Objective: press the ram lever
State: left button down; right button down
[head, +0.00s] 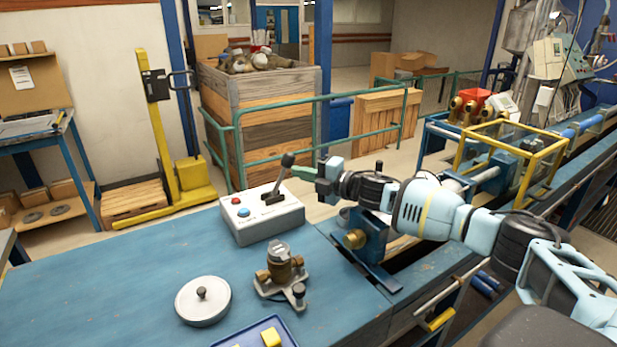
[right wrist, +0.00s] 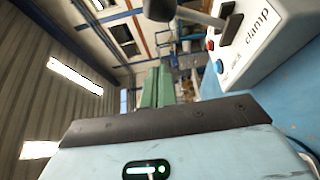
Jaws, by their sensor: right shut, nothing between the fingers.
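A grey control box (head: 262,218) stands on the blue bench, with a red button, a blue button and a lever. The lever (head: 278,180) has a dark knob and leans up and to the right in the head view. In the right wrist view the lever (right wrist: 203,17) shows at the top, and the box (right wrist: 262,35) carries the word "clamp". My right gripper (head: 303,172) is shut and empty, its green fingers close to the knob. Its fingers (right wrist: 156,87) also show in the wrist view; contact cannot be told. My left gripper is out of view.
A meter (head: 280,268) on a bracket and a round grey lid (head: 203,300) sit on the bench (head: 110,280). A blue tray (head: 287,334) with yellow pieces is at the front. A clamp fixture (head: 368,243) stands below my right arm. The bench's left side is clear.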

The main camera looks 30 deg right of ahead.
jog(key=shift+s+d+f, duration=0.15)
jog(key=shift+s+d, duration=0.05)
jog(key=shift+s, duration=0.25)
jog(key=shift+s+d+f, duration=0.15)
jog(key=shift+s+d, duration=0.05)
jog(key=shift+s, duration=0.2)
